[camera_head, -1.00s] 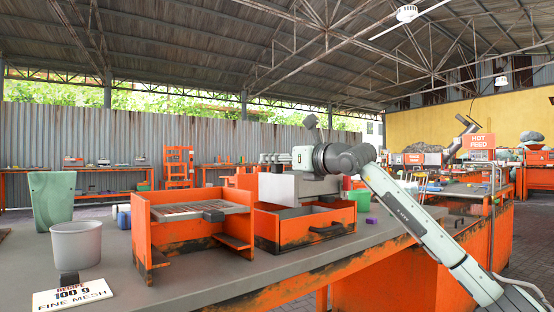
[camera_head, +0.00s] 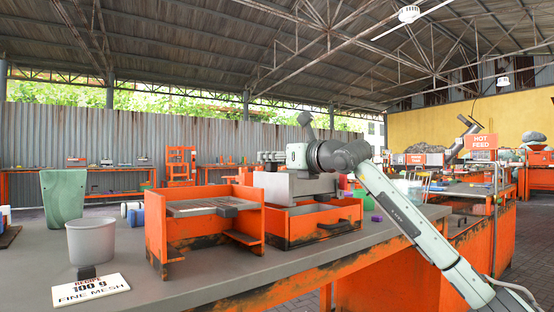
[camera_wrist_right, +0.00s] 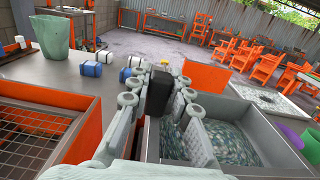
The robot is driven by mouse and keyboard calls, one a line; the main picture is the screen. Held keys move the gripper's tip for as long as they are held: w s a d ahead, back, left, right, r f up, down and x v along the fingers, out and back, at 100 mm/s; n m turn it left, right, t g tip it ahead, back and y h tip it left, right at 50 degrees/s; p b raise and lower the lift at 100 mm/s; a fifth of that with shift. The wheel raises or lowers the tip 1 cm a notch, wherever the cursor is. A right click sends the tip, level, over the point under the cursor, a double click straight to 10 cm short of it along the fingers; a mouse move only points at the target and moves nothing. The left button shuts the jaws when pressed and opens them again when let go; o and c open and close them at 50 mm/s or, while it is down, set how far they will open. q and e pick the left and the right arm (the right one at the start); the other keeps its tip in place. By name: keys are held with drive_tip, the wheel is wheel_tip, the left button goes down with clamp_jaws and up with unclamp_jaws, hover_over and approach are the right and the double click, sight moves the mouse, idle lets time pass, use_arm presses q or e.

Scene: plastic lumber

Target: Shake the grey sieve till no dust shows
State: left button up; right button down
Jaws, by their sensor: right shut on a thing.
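The grey sieve (camera_head: 300,187), an open grey box, is above the orange tray (camera_head: 310,224). In the right wrist view the sieve (camera_wrist_right: 253,113) shows grey-green flakes inside its grey walls. My right gripper (camera_head: 272,157) is at the sieve's left end. In the right wrist view the right gripper (camera_wrist_right: 160,92) is shut on a black handle beside the box. I cannot tell from these views how much dust is among the flakes or falling below the sieve. My left gripper is in neither view.
An orange stand (camera_head: 205,238) with a grate and dark handle stands left of the tray. The bench front between sign and stand is clear.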

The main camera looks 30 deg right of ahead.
drive_tip(key=shift+a, duration=0.15)
drive_tip(key=c, duration=1.4)
unclamp_jaws()
drive_tip(key=shift+o, duration=0.2)
drive_tip(key=s+d, duration=0.1)
drive_tip(key=s, duration=1.1)
drive_tip(key=shift+d, duration=0.1)
